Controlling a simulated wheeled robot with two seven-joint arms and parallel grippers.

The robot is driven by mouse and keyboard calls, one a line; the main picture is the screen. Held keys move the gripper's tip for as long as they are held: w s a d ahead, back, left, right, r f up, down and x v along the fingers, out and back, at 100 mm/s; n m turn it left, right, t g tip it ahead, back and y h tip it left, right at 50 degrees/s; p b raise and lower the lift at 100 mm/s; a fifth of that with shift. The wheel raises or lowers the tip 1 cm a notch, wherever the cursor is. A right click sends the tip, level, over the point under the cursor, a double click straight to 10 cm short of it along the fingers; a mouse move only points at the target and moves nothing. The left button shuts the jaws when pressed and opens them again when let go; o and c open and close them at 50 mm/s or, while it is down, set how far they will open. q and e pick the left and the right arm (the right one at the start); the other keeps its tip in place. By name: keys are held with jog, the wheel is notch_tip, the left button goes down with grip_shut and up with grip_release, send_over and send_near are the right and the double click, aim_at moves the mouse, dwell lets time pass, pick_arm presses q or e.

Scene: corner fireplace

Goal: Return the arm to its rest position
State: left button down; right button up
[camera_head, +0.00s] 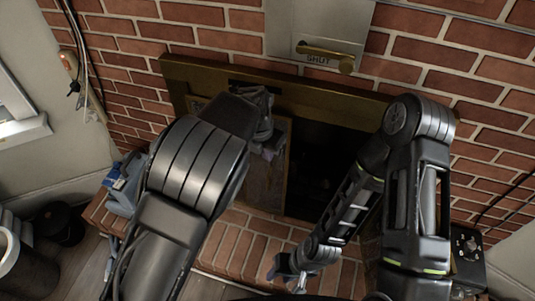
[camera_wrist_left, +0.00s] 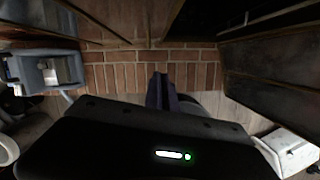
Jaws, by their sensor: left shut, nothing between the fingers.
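My left arm reaches up from the lower left in the head view. Its left gripper (camera_head: 268,148) is in front of the fireplace opening, beside a panel (camera_head: 270,185) that looks like a fireplace door. In the left wrist view the left gripper's fingers (camera_wrist_left: 162,88) are together with nothing between them, and brick lies beyond them. My right arm is folded on the right side of the head view. Its right gripper (camera_head: 300,265) hangs low over the brick hearth (camera_head: 235,240). Its fingers are too small and dark to judge.
The fireplace's brass frame (camera_head: 200,72) surrounds a dark opening (camera_head: 312,165). Above it is a brass handle (camera_head: 325,55) marked SHUT. A blue-grey container (camera_head: 125,185) stands at the hearth's left end. A bin (camera_head: 25,270) stands at the lower left. A dark box (camera_head: 467,255) is at the right.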

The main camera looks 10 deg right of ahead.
pick_arm(q)
jog(key=s+a+f+m+g, duration=0.1)
jog(key=s+a+f+m, duration=0.6)
jog(key=f, duration=0.3)
jog(key=s+a+f+m+g, duration=0.1)
jog(key=s+a+f+m, duration=0.45)
jog(key=a+f, duration=0.4)
jog(key=s+d+m+h, duration=0.1)
jog(key=s+m+h, duration=0.1)
jog(key=s+m, duration=1.2)
jog(key=shift+s+d+f, duration=0.3)
jog(key=shift+s+f, duration=0.05)
jog(key=shift+s, duration=0.85)
